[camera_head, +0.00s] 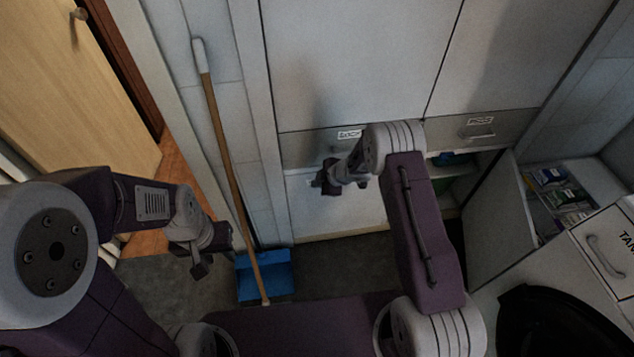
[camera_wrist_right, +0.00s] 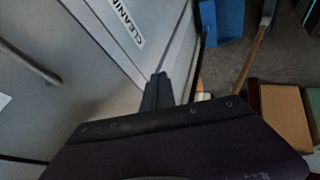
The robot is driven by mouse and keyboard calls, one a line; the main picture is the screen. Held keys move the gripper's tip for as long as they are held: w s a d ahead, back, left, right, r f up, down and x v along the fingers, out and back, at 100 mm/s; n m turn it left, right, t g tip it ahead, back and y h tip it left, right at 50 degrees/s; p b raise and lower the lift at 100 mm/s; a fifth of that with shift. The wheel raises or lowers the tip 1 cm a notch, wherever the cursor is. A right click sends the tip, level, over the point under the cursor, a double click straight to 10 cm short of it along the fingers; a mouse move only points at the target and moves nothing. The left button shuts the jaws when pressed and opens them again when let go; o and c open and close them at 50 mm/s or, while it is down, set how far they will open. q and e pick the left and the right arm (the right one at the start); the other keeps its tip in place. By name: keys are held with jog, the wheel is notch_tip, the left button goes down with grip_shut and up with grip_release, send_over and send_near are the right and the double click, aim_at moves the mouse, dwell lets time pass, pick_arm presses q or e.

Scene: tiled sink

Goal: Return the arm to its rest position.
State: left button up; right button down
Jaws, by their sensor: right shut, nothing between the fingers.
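My right arm reaches up over my base in the head view. Its gripper (camera_head: 328,182) hangs in front of the low white cabinet front, apart from the handles as far as I can tell. In the right wrist view its fingers (camera_wrist_right: 157,92) are together with nothing between them. My left gripper (camera_head: 207,260) is low at the left in the head view, near the broom and dustpan. It appears to hold nothing, but its finger gap is unclear.
A long wooden broom handle (camera_head: 225,150) leans at the wall above a blue dustpan (camera_head: 264,276). At right, a cabinet door (camera_head: 497,225) stands open near shelves of packages (camera_head: 560,190). A black round object (camera_head: 555,325) sits at lower right. A wooden door (camera_head: 70,90) is at left.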

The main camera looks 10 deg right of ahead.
jog(key=shift+w+f, duration=0.1)
jog(key=w+r+t+p, duration=0.2)
jog(key=w+r+p, duration=0.15)
jog(key=r, duration=0.95)
jog(key=s+d+r+m+t+h+p, duration=0.1)
jog(key=s+d+r+m+h+p, duration=0.2)
jog(key=r, duration=0.7)
jog(key=s+d+r+m+t+p, duration=0.1)
jog(key=s+d+r+m+p, duration=0.2)
jog(key=r, duration=0.6)
jog(key=s+d+f+m+g, duration=0.1)
jog(key=s+f+m+g, duration=0.1)
jog(key=s, duration=0.7)
jog(key=s+d+f+m+g+h, duration=0.1)
jog(key=s+f+m+g, duration=0.1)
jog(key=s+m, duration=0.3)
jog(key=s+d+f+m+g, duration=0.1)
jog(key=s+f+m+g, duration=0.2)
jog(key=s, duration=1)
jog(key=shift+d+m+g+h, duration=0.25)
jog(key=shift+m+g+h, duration=0.05)
jog(key=shift+m+g, duration=0.4)
